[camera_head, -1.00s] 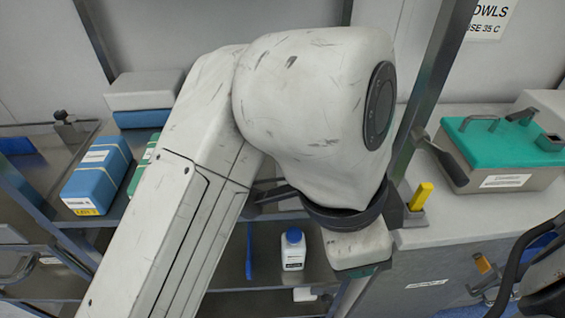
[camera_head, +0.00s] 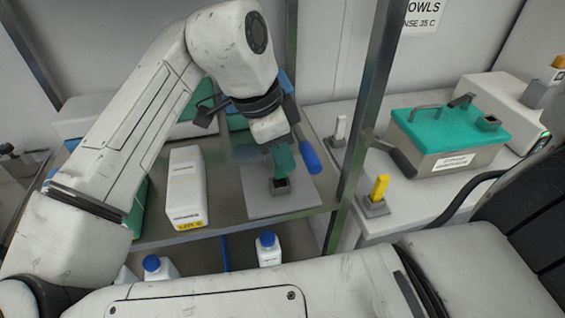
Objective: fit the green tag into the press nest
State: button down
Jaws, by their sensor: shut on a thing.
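My gripper (camera_head: 281,168) hangs from my wrist over the metal shelf, fingers pointing down. It is shut on the green tag; the tag is mostly hidden and I cannot separate it clearly from the teal-green fingers. Just below the fingertips a small dark, square-topped block, which looks like the press nest (camera_head: 280,187), stands on a pale grey plate. The fingertips are very close above its opening; I cannot tell whether the tag touches it or has entered it.
A grey holder with an upright yellow tag (camera_head: 380,187) stands on the counter right of a metal post (camera_head: 370,125). A white tag (camera_head: 340,127) stands behind. A teal-lidded box (camera_head: 450,140) is farther right. A white carton (camera_head: 186,188) stands left of the plate. Blue-capped bottles (camera_head: 269,250) are below.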

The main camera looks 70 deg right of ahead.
aim_at(282, 175)
jog(key=shift+f, duration=1.7)
jog(key=shift+f, duration=0.2)
jog(key=c, duration=1)
grip_release()
jog(key=shift+c, duration=0.2)
